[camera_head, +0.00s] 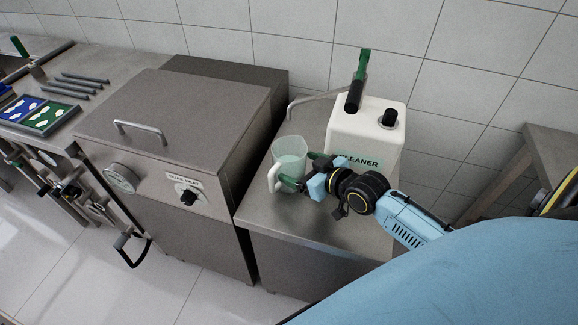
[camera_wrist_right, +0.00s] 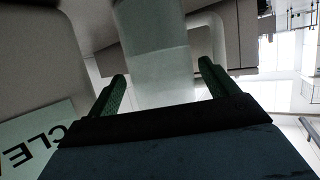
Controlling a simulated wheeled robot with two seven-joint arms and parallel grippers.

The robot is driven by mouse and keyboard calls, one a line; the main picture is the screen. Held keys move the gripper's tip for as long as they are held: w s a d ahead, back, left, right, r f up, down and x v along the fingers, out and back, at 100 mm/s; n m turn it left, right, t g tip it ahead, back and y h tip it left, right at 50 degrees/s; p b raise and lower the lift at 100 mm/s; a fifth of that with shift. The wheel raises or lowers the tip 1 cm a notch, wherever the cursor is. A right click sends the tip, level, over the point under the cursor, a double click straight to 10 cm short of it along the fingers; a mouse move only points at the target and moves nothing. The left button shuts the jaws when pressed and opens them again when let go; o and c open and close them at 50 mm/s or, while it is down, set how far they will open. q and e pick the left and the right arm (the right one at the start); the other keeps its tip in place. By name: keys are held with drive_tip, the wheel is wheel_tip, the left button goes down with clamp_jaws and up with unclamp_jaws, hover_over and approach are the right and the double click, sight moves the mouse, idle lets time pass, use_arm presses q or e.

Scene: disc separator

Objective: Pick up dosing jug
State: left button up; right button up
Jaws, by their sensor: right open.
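The dosing jug (camera_head: 291,150) is a pale, translucent cup with a whitish handle at its left front. It stands upright on the steel counter, left of the white cleaner canister (camera_head: 367,130). My right gripper (camera_head: 300,168) is open at the jug's front right side, with one green fingertip near the handle. In the right wrist view, the jug (camera_wrist_right: 155,45) fills the space ahead of and between the two green fingers of the right gripper (camera_wrist_right: 162,78). I cannot tell whether the fingers touch it. My left gripper is not in view.
A steel cabinet (camera_head: 165,125) with a dial and knob stands left of the counter (camera_head: 330,225). A side table (camera_head: 548,150) is at right. A tiled wall lies behind. The counter front is clear.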

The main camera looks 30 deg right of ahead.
drive_tip(key=x, duration=0.4)
drive_tip(key=shift+w+r, duration=0.1)
drive_tip(key=shift+w, duration=0.05)
drive_tip(key=shift+c, duration=0.5)
drive_tip(key=c, duration=0.6)
drive_tip(key=shift+r, duration=0.15)
